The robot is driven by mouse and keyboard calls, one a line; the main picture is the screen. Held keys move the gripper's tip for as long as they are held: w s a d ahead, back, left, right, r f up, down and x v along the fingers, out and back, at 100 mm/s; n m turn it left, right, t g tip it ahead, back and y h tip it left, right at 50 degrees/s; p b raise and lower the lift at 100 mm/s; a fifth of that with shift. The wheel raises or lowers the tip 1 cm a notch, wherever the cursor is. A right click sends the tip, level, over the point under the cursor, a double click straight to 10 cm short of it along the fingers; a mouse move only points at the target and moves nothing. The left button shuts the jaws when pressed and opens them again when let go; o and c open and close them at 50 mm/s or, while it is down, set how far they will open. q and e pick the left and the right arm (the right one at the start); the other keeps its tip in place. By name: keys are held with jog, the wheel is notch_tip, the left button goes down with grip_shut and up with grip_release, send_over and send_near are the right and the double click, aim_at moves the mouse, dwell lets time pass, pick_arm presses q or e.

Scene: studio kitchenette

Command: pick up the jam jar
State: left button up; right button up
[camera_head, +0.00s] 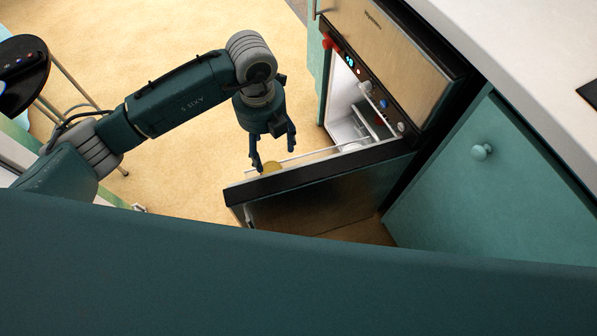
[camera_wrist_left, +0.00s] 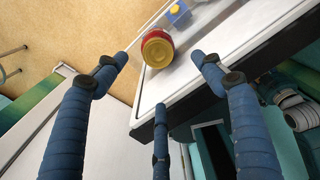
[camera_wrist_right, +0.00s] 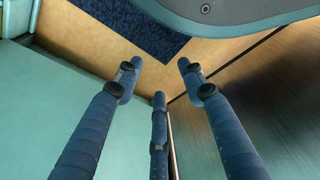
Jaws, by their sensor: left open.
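The jam jar (camera_wrist_left: 157,50), with a round gold lid and a red body, stands on the inner side of the open fridge door (camera_wrist_left: 230,62) in the left wrist view. My left gripper (camera_head: 275,159) is open and empty above the door. Its fingertips (camera_wrist_left: 159,58) appear on either side of the jar in the left wrist view, apart from it. My right gripper (camera_wrist_right: 160,64) is open and empty; it is out of the head view.
The small fridge (camera_head: 350,100) is open, with its door folded down. A small blue and yellow item (camera_wrist_left: 178,12) stands just beyond the jar. A teal cabinet (camera_head: 500,185) is right of the fridge under a white counter (camera_head: 535,60). A dark stool (camera_head: 22,70) is far left.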

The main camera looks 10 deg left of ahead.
pick_arm(q)
send_over(271, 169)
jog(key=f, duration=0.5)
jog(key=shift+w+a+b, duration=0.1)
jog(key=shift+a+b, duration=0.2)
jog(key=shift+a, duration=0.05)
jog(key=f, duration=0.3)
jog(key=d+f, duration=0.1)
jog(key=shift+s+f+b, duration=0.2)
jog(key=shift+f+b, duration=0.15)
jog(key=shift+f, duration=0.05)
jog(key=shift+a+f, duration=0.1)
jog(key=shift+f, duration=0.3)
pick_arm(e)
jog(key=w+r, duration=0.2)
jog(key=r, duration=0.2)
jog(key=shift+w+r, duration=0.2)
jog(key=shift+w, duration=0.2)
pick_arm(q)
jog(key=shift+w+r, duration=0.1)
grip_shut()
